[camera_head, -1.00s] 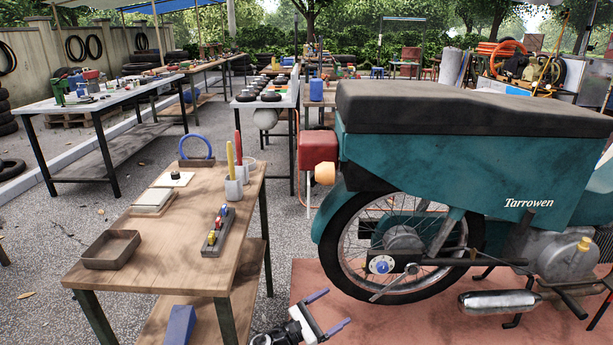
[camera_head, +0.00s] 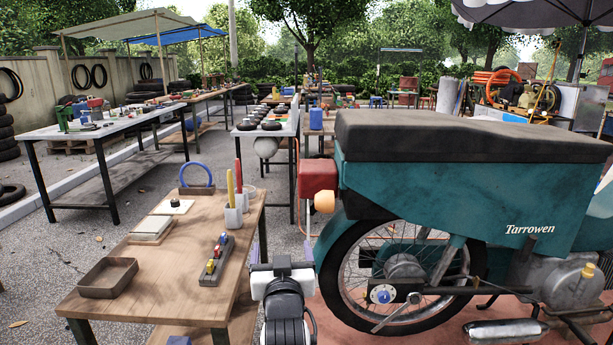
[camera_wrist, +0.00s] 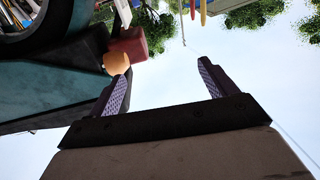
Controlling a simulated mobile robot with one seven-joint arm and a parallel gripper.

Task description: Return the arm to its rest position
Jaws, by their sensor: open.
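My gripper (camera_head: 282,250) is upright in the head view, between the near wooden table (camera_head: 150,262) and the rear wheel of the teal motorcycle (camera_head: 450,190). Its two purple-grey fingers are spread apart and point up. In the wrist view my gripper (camera_wrist: 162,72) is open, with only sky between its fingers. The motorcycle's red box (camera_wrist: 130,44) and orange lamp (camera_wrist: 116,62) show beyond the left finger there. Nothing is held.
The table carries a brown tray (camera_head: 108,278), a grey rack (camera_head: 216,262) with coloured pieces, a blue ring (camera_head: 196,172) and cups with yellow and red sticks. The table's right edge and the wheel stand close on either side of my gripper.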

